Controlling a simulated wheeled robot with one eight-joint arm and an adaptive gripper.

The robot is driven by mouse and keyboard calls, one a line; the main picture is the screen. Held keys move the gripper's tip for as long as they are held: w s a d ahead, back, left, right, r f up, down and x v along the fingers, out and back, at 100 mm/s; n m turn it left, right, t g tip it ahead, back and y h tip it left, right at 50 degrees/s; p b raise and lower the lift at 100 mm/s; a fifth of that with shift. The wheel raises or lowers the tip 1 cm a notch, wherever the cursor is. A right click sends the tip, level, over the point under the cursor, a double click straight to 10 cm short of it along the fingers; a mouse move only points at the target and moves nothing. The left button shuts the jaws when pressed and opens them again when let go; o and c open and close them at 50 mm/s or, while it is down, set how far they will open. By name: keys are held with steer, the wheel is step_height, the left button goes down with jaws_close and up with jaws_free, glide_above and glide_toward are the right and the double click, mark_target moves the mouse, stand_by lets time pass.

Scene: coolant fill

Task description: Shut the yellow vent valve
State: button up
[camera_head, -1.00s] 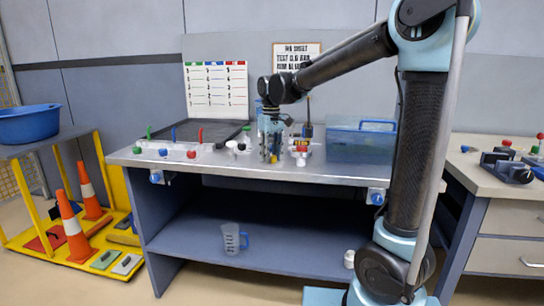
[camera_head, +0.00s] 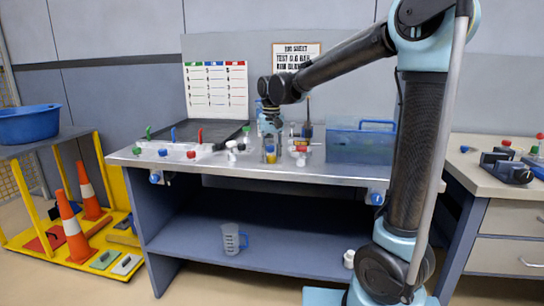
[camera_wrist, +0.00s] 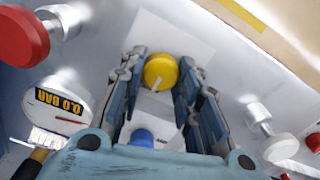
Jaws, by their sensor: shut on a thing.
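The yellow vent valve (camera_wrist: 160,70) is a round yellow knob with a white pointer line, which runs toward the bottom of the wrist view. My gripper (camera_wrist: 161,82) has one finger on each side of the knob and is shut on it. In the head view the yellow knob (camera_head: 270,159) shows low between the fingers of my gripper (camera_head: 270,148), at the panel on the bench. The valve's body and base under the knob are hidden.
A gauge (camera_wrist: 60,104) reading 0.0 BAR and a red knob (camera_wrist: 20,37) are left of my gripper. A white knob (camera_wrist: 258,112) is at right. A blue cap (camera_wrist: 142,136) lies between the fingers' bases. A blue bin (camera_head: 360,146) stands right on the bench (camera_head: 250,172).

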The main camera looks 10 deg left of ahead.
mark_target(272, 156)
steer(key=shift+w, duration=0.1)
steer(key=o, duration=1.1)
steer(key=shift+c, duration=0.2)
step_height(272, 156, up, 12)
